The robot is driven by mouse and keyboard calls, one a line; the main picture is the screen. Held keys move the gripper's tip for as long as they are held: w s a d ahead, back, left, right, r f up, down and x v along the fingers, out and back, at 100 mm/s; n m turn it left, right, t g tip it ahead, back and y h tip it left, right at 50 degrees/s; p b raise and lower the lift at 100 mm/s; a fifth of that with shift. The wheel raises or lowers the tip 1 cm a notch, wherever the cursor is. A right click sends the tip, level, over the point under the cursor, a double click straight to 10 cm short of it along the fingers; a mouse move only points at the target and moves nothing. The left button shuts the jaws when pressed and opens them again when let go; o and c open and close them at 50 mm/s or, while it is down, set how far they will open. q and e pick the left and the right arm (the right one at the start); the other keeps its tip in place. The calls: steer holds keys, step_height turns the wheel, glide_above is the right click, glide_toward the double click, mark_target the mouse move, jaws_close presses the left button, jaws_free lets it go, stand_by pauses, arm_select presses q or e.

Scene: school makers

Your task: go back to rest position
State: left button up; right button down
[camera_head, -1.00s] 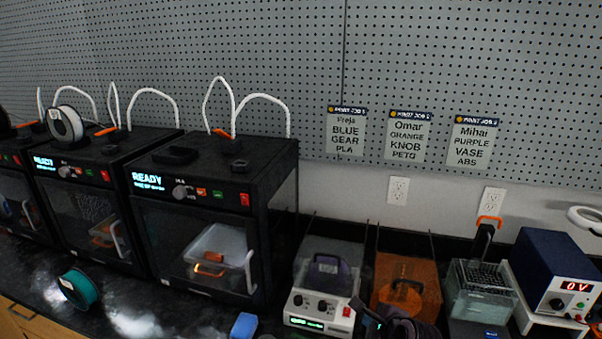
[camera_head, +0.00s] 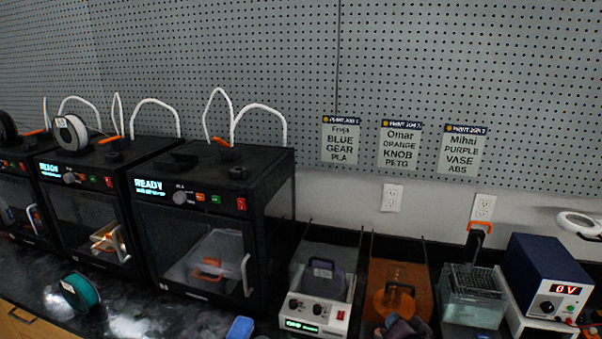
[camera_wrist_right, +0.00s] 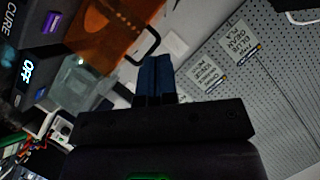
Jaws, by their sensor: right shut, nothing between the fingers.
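My right gripper shows in the right wrist view (camera_wrist_right: 155,64), with its two dark blue fingers pressed together and nothing between them. In the head view, a dark part of my right arm (camera_head: 404,328) shows at the bottom edge, in front of the orange-lidded station (camera_head: 398,275). The fingers cannot be made out clearly there. My left gripper is not in view.
Black printers (camera_head: 215,215) line the left. A teal spool (camera_head: 80,291) and a blue object (camera_head: 240,328) lie on the bench. A white control station (camera_head: 314,312), a clear tank (camera_head: 473,295) and a blue power supply (camera_head: 545,275) stand right. Pegboard is behind.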

arm_select(q)
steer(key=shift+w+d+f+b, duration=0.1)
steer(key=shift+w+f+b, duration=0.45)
steer(key=shift+b, duration=0.65)
arm_select(e)
steer(key=s+d+f+n, duration=0.2)
steer(key=s+f, duration=0.3)
steer(key=s, duration=0.3)
steer(key=s+d+f+n+g+h, duration=0.1)
steer(key=s+d+f+n, duration=0.1)
steer(key=s+f, duration=0.3)
steer(key=s+d+f+n+g, duration=0.1)
steer(key=s+f+n, duration=0.3)
steer(key=s, duration=0.8)
steer(key=shift+s+d+f, duration=0.4)
steer(key=shift+d+f, duration=0.25)
steer(key=shift+d, duration=0.25)
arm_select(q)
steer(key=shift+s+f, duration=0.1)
